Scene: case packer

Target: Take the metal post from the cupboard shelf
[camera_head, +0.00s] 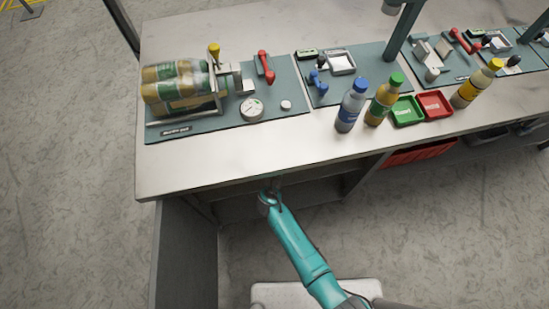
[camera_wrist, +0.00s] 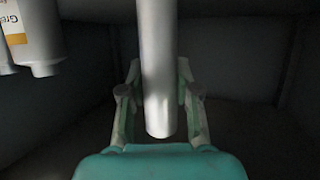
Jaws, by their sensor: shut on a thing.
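The metal post (camera_wrist: 157,75) is a smooth, pale grey cylinder in the middle of the wrist view. Its upper end runs out of the top of that picture. My gripper (camera_wrist: 158,100) has one finger on each side of the post and is shut on it. In the head view my teal arm reaches under the worktop into the open cupboard (camera_head: 185,250). The gripper and post are hidden there by the worktop edge. The wrist view shows the dark cupboard inside around the post.
The worktop (camera_head: 220,170) overhangs my arm. On it are bottles (camera_head: 350,108), a green tray (camera_head: 407,111) and a red tray (camera_head: 434,104). The floor before the cupboard is mostly clear.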

